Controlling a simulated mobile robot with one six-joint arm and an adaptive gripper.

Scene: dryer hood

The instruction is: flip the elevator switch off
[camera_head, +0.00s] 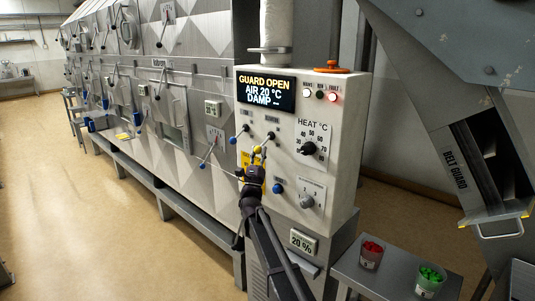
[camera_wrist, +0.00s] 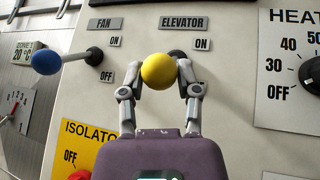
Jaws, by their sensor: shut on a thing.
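The elevator switch is a lever with a yellow ball knob (camera_wrist: 159,71), below the ELEVATOR label (camera_wrist: 188,22) in the wrist view. The ball also shows in the head view (camera_head: 257,149). My gripper (camera_wrist: 160,75) has its two fingers on either side of the ball and is shut on it. In the head view my gripper (camera_head: 256,160) reaches up to the panel from below. The ON mark (camera_wrist: 202,44) shows to the right of the lever's dark pivot. The elevator's OFF mark is hidden behind my gripper, and the lever's exact tilt is hard to tell.
The fan lever with a blue ball (camera_wrist: 47,62) sticks out close to the left of my gripper. A yellow isolator plate (camera_wrist: 88,145) lies below left. The heat dial (camera_head: 308,148) is to the right. The display (camera_head: 266,91) reads GUARD OPEN.

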